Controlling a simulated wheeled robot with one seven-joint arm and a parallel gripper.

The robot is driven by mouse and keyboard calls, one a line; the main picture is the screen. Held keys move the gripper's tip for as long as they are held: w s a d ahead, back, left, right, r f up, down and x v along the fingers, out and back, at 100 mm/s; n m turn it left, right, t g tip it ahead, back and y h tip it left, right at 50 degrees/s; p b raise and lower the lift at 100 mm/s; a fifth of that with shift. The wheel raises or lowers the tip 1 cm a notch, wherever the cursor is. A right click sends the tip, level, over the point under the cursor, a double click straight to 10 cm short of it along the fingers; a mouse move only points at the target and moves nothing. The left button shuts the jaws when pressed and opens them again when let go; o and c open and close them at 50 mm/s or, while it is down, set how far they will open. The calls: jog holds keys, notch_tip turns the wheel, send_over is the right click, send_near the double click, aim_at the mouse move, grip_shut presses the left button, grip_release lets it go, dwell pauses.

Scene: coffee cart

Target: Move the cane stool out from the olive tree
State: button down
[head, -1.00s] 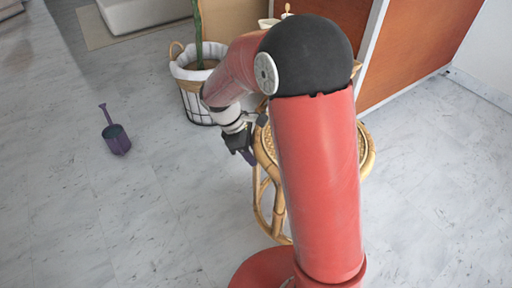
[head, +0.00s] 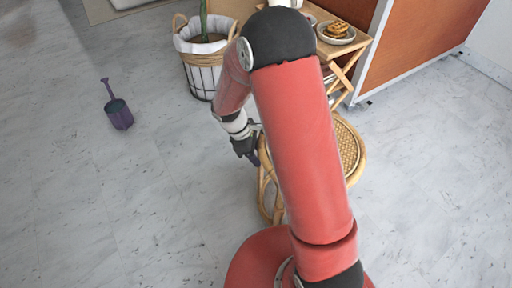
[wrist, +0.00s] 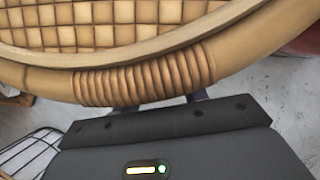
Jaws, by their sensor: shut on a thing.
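The cane stool (head: 349,150) has a round woven seat and curved cane legs. It stands behind my arm in the head view, which hides much of it. Its wrapped rim (wrist: 145,82) fills the top of the wrist view. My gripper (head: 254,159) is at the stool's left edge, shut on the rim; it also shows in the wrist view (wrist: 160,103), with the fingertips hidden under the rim. The olive tree's trunk (head: 203,20) rises from a white-lined basket (head: 204,75) up and left of the stool, with floor visible between basket and stool.
A small folding wooden table (head: 351,57) holding a plate of waffles (head: 336,32) is behind the stool, beside a brown panel (head: 415,40).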

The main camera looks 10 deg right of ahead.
jog(key=shift+f, duration=0.55)
jog(key=c, duration=0.8)
grip_release()
jog(key=shift+f, duration=0.15)
jog(key=p+v, duration=0.2)
jog(key=v, duration=1)
jog(key=s+d+r+m+t+y, duration=0.1)
jog(key=s+d+r+m, duration=0.25)
jog(key=r, duration=0.35)
jog(key=s+d+r+m+t+y, duration=0.1)
jog(key=s+d+r+m+t, duration=0.2)
jog(key=r, duration=0.4)
jog(key=s+r+m+t+y, duration=0.1)
jog(key=s+r+m, duration=0.2)
jog(key=s, duration=0.4)
jog(key=s+d+r+m+t+y, duration=0.1)
jog(key=s+r+m+t, duration=0.1)
jog(key=s, duration=0.5)
jog(key=r+m, duration=0.1)
jog(key=m, duration=0.1)
jog(key=shift+d+m, duration=0.35)
